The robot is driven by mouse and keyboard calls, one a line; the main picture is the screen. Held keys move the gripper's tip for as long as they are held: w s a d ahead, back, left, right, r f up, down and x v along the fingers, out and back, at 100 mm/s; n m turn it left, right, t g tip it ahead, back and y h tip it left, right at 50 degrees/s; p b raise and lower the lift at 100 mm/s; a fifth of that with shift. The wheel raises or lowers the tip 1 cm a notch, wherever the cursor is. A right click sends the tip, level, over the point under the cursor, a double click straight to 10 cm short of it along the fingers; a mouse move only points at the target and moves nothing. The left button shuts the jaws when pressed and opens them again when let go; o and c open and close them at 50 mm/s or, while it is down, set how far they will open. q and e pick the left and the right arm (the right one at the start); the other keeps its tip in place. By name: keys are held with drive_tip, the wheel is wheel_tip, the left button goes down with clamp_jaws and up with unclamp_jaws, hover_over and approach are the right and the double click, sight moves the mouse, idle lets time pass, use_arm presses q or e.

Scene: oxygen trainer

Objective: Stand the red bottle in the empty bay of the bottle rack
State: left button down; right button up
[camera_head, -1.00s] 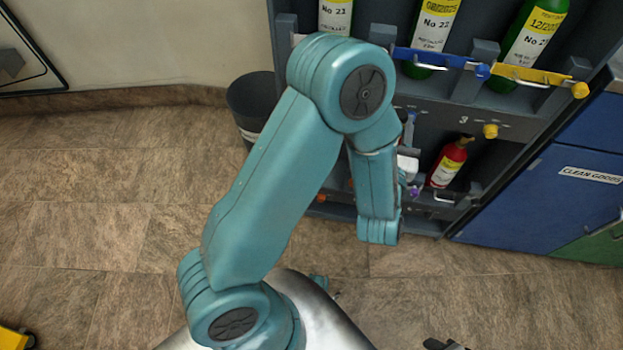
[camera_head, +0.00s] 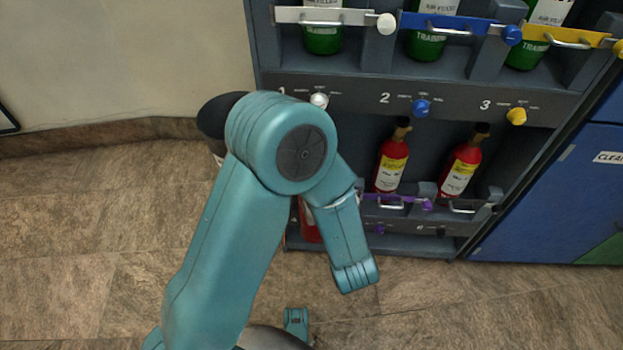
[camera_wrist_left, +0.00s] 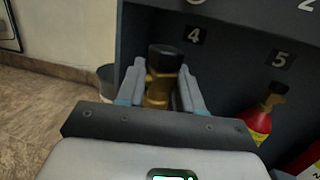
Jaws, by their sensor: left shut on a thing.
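The bottle rack (camera_head: 345,83) stands ahead, with green bottles on its upper shelf and red ones below. My left gripper (camera_wrist_left: 161,84) is shut on the brass valve of a bottle (camera_wrist_left: 161,62) with a black knob, in front of the bay marked 4. In the head view my left arm hides the gripper and most of that bay. A strip of the held red bottle (camera_head: 308,222) shows beside my forearm, low at the rack's left end. I cannot tell whether its base touches the bay floor. My right gripper is out of view.
Two red bottles (camera_head: 391,163) (camera_head: 459,170) stand in the bays to the right, the nearer one behind a purple bar (camera_head: 397,202). A dark bin (camera_head: 215,118) stands left of the rack, a blue cabinet (camera_head: 555,195) right. The floor in front is clear.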

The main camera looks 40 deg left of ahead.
use_arm(q)
drive_tip(key=w+a+f, duration=0.1)
drive_tip(key=w+a, duration=0.3)
drive_tip(key=w, duration=0.3)
drive_tip(key=w+a+f+b, duration=0.1)
drive_tip(key=w+a+f, duration=0.1)
drive_tip(key=w+a, duration=0.2)
drive_tip(key=w, duration=0.3)
drive_tip(key=shift+a, duration=0.25)
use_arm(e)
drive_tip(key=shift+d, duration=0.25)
use_arm(q)
drive_tip(key=shift+f+b, duration=0.2)
drive_tip(key=shift+b, duration=0.1)
drive_tip(key=c, duration=0.7)
unclamp_jaws()
drive_tip(key=shift+f, duration=0.1)
drive_tip(key=shift+c, duration=0.2)
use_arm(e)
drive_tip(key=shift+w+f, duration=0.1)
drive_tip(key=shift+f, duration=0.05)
